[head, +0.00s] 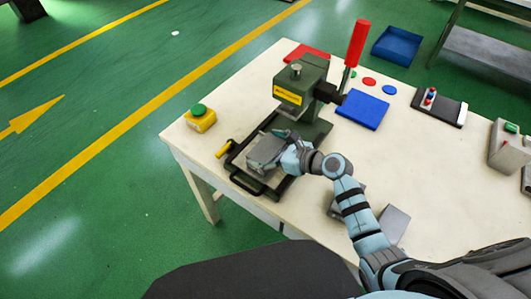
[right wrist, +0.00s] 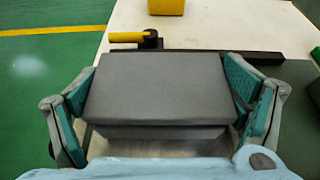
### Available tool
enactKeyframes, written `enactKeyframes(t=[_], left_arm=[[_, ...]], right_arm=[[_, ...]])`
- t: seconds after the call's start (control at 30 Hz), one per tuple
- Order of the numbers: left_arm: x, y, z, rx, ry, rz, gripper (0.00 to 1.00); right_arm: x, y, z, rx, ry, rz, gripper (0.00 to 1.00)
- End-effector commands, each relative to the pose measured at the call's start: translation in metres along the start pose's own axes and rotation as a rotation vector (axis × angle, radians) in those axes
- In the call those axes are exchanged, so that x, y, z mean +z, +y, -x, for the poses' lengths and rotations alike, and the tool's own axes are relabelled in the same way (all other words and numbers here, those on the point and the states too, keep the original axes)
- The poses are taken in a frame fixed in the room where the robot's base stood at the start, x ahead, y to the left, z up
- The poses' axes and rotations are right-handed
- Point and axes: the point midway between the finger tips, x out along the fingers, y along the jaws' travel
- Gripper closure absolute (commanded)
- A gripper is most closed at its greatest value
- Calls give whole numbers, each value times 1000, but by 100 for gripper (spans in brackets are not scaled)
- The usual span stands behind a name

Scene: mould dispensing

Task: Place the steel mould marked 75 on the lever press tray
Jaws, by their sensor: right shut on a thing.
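A grey steel mould block (head: 262,153) is between the fingers of my right gripper (head: 282,144), at the lever press tray (head: 248,183). In the right wrist view, the mould (right wrist: 158,85) fills the space between both teal finger pads of the gripper (right wrist: 162,98). I cannot read any number on it. The mould is over the tray; I cannot tell whether it touches it. The green lever press (head: 312,75) with a red handle (head: 357,42) stands just behind. My left gripper is not in view.
Two grey blocks (head: 393,224) (head: 333,207) lie near the table's front edge, partly behind my right arm. A yellow box with a green button (head: 200,119) stands left of the press. A blue plate (head: 363,110) lies to its right.

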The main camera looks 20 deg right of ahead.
Motion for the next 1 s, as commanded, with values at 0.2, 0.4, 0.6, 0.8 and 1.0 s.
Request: enactKeyframes(t=[0.2,0.4,0.6,0.8,1.0], left_arm=[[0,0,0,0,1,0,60],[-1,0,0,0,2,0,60],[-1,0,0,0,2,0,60],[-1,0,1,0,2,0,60],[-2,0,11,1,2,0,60]], right_arm=[[1,0,0,-2,-4,1,60],[-2,0,-1,-1,-2,1,0],[-2,0,-1,-1,-2,1,0],[1,0,1,-1,-1,1,0],[2,0,32,-1,1,3,0]])
